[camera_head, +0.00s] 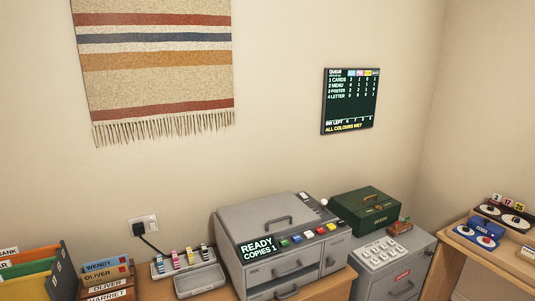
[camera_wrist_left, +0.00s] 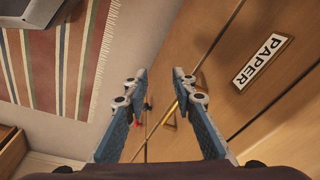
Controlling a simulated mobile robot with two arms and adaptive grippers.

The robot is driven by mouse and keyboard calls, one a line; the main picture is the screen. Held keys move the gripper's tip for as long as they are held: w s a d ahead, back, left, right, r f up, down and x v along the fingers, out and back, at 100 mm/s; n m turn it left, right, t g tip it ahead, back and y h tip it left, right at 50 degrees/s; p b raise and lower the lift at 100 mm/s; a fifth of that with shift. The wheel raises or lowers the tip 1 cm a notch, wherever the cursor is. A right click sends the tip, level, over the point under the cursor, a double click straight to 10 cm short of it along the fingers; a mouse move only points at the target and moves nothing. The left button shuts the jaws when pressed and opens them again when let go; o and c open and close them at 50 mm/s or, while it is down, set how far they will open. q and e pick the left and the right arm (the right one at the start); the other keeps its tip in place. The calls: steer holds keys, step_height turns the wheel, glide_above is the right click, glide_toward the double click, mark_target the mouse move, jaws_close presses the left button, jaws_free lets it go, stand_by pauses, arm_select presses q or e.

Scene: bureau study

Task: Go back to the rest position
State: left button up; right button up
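My left gripper (camera_wrist_left: 156,82) shows in the left wrist view with its two fingers spread apart and nothing between them. Beyond the fingers is a wooden cabinet front (camera_wrist_left: 215,55) with a brass handle (camera_wrist_left: 170,115) and a "PAPER" label (camera_wrist_left: 263,60). I cannot tell how far the fingers are from it. Neither gripper shows in the head view, and my right gripper is in no frame.
A grey printer (camera_head: 285,245) reading "READY COPIES 1" stands on the desk. Left of it are an ink rack (camera_head: 182,260) and folders (camera_head: 35,275). Right are a green box (camera_head: 366,208) on a grey cabinet (camera_head: 405,275) and another table (camera_head: 480,252). A striped rug (camera_wrist_left: 75,60) lies on the floor.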

arm_select(q)
steer(key=s+f+n, duration=0.2)
steer(key=s+f, duration=0.8)
steer(key=f, duration=0.1)
steer(key=s+d+f+n, duration=0.1)
steer(key=s+f, duration=0.3)
steer(key=s, duration=0.7)
steer(key=s+d+f+b, duration=0.1)
steer(key=s+f, duration=0.4)
steer(key=s, duration=0.6)
steer(key=s+d+f+n+b, duration=0.1)
steer(key=s+f, duration=0.4)
steer(key=s, duration=0.7)
steer(key=shift+d+f+n+g, duration=0.15)
steer(key=shift+d+n+g, duration=0.15)
steer(key=shift+d, duration=0.25)
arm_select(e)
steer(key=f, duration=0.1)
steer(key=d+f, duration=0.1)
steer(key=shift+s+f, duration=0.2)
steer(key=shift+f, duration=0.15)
arm_select(q)
steer(key=shift+w, duration=0.1)
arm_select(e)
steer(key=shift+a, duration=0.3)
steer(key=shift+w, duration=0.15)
